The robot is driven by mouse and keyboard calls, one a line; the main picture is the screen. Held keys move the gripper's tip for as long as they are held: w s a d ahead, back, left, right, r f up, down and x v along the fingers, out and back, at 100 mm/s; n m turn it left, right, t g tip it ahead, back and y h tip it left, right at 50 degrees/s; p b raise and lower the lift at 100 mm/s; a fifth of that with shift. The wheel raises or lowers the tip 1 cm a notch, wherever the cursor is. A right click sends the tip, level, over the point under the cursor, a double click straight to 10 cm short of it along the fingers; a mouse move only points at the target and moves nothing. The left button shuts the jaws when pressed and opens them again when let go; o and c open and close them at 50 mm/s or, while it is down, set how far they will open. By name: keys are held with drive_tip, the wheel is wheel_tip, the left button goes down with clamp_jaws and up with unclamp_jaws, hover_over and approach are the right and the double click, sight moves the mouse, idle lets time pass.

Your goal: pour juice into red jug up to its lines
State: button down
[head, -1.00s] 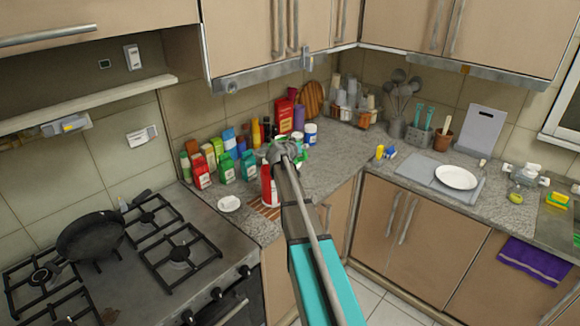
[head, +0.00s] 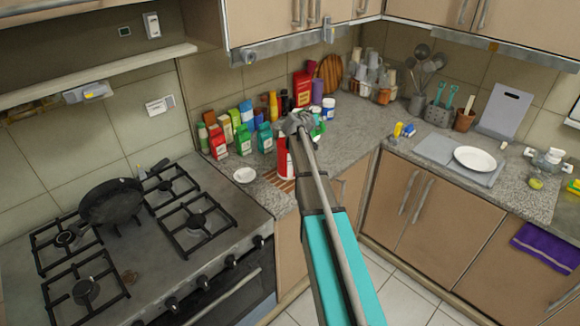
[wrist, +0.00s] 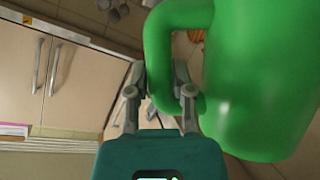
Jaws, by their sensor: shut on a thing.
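A green jug (wrist: 262,90) fills the right of the wrist view. My gripper (wrist: 168,108) is shut on its handle (wrist: 160,45). In the head view, my gripper (head: 298,124) is above the counter near the back corner, and the green jug (head: 317,130) shows only in small patches behind it. Its contents and its tilt cannot be told. A red container with white on it (head: 283,158), perhaps the red jug, stands on the counter just below my gripper and is partly hidden by my arm. Its fill lines and inside cannot be made out.
Several cartons and bottles (head: 243,138) crowd the counter left of my gripper. A small white dish (head: 244,175) lies near the stove (head: 140,245), which holds a black pan (head: 110,203). A white plate (head: 475,159) lies on the right counter. The counter between has free room.

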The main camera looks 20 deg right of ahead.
drive_tip(key=shift+w+a+r+n+h, duration=0.2)
drive_tip(key=shift+w+r+n+h, duration=0.15)
drive_tip(key=shift+r+n, duration=0.4)
idle(3.2)
drive_tip(key=shift+a+f+n+g+h+b, duration=0.15)
drive_tip(key=shift+f+n+g+h+b, duration=0.1)
drive_tip(key=shift+f+n+g+b, duration=0.15)
idle(0.8)
drive_tip(key=shift+w+a+r+n, duration=0.1)
drive_tip(key=shift+w+a+n, duration=0.1)
drive_tip(key=shift+n, duration=0.15)
idle(2.5)
